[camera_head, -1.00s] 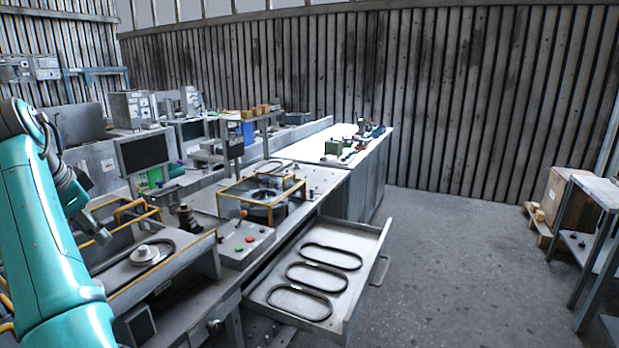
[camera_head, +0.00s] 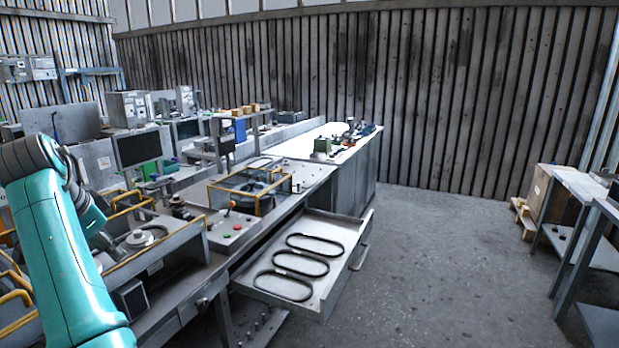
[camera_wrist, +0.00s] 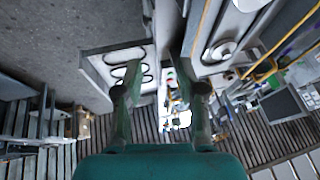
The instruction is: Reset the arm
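My teal arm stands at the left of the head view. My gripper (camera_wrist: 158,85) shows in the wrist view with its two fingers spread apart and nothing between them. In the head view its end (camera_head: 103,241) is small and dark, over the left part of the bench, and its fingers cannot be made out there. An open drawer (camera_head: 325,305) holds three black belts (camera_head: 315,244). The wrist view shows the drawer (camera_wrist: 98,62) and belts beyond the left finger, well apart from it.
A round pale part (camera_head: 140,238) lies on the bench near my gripper. A yellow-framed fixture (camera_head: 250,190), button panel (camera_head: 232,232) and monitor (camera_head: 138,148) stand around. The drawer juts into the aisle. Shelving (camera_head: 590,215) stands at right; the floor between is clear.

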